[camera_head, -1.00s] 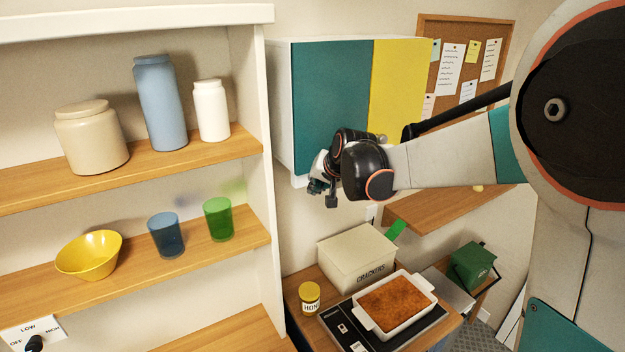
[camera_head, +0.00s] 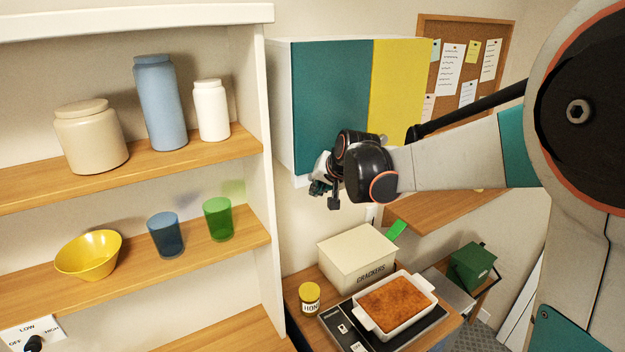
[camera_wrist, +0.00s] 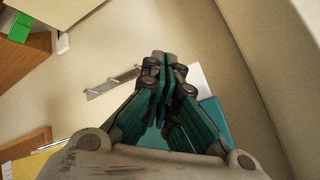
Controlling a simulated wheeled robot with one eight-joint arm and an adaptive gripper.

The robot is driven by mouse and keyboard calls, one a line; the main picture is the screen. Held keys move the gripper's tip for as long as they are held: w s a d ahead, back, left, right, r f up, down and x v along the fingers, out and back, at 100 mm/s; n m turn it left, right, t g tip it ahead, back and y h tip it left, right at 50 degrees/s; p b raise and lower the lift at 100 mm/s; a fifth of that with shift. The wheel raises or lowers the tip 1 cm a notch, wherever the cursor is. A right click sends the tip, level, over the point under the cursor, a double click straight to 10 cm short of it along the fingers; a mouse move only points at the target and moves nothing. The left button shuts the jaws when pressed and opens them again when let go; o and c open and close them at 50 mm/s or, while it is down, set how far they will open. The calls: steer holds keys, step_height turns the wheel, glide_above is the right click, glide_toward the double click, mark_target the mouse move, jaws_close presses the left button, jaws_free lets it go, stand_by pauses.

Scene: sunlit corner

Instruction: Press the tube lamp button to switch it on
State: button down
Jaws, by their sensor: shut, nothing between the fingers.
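No tube lamp or button can be made out for certain in either view. My gripper (camera_head: 317,188) is in front of the lower edge of the teal and yellow wall cabinet (camera_head: 332,95) in the head view. A small white piece (camera_head: 299,182) shows under the cabinet's left corner; I cannot tell what it is. In the wrist view my gripper (camera_wrist: 161,58) is shut and empty, its fingers together before a bare cream wall. A metal hook rail (camera_wrist: 112,84) is on that wall, left of the fingers.
A shelf unit (camera_head: 258,120) with jars, cups and a yellow bowl (camera_head: 90,255) stands at the left. Below my arm are a crackers box (camera_head: 352,258), a honey jar (camera_head: 309,297) and a baking dish (camera_head: 425,281). A dial panel (camera_head: 20,334) is at lower left.

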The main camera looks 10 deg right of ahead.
steer(key=shift+s, duration=0.1)
steer(key=s, duration=0.1)
steer(key=s+d, duration=0.1)
steer(key=s, duration=0.3)
steer(key=shift+s+d, duration=0.25)
steer(key=shift+d, duration=0.15)
stand_by(1.2)
